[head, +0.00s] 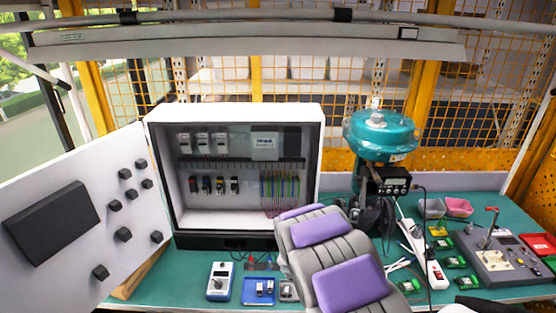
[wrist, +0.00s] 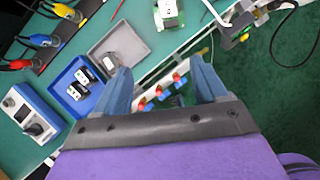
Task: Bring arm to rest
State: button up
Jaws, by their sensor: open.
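My arm, grey with purple pads, rises from the bottom of the head view and leans over the workbench (head: 140,290). Its far end is in front of the open control cabinet (head: 300,118), and the gripper fingers are hidden there. In the wrist view my gripper (wrist: 161,78) shows two blue fingers spread wide apart, with nothing held between them. A white strip with red and blue parts (wrist: 160,92) shows beyond the gap. The fingers point down over the bench near a grey tray (wrist: 131,32); the left finger overlaps the view of it.
A blue tray (wrist: 62,78) holds small modules beside a blue-white meter (wrist: 20,97). The teal valve actuator (head: 380,135) with its positioner (head: 390,183) stands right of my arm. A power strip (head: 435,272) and a grey control panel (head: 495,262) lie further right.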

jog(key=s+d+r+m+g+h+b, duration=0.1)
jog(key=s+d+r+m, duration=0.4)
jog(key=s+r+m, duration=0.3)
jog(key=s+d+r+m+g+h+b, duration=0.1)
jog(key=s+d+r+m+g, duration=0.1)
jog(key=s+d+r+m, duration=0.5)
jog(key=s+a+r+m+g+y, duration=0.1)
jog(key=s+a+r+m+y, duration=0.1)
jog(key=s+m, duration=0.5)
jog(key=s+a+r+m+g+y, duration=0.1)
jog(key=s+a+r+m, duration=0.4)
jog(key=s, duration=1.2)
jog(key=a+m+y+b, duration=0.1)
jog(key=m, duration=0.2)
jog(key=shift+s+a+g+y, duration=0.3)
jog(key=shift+s+a+y, duration=0.05)
jog(key=shift+a+y, duration=0.05)
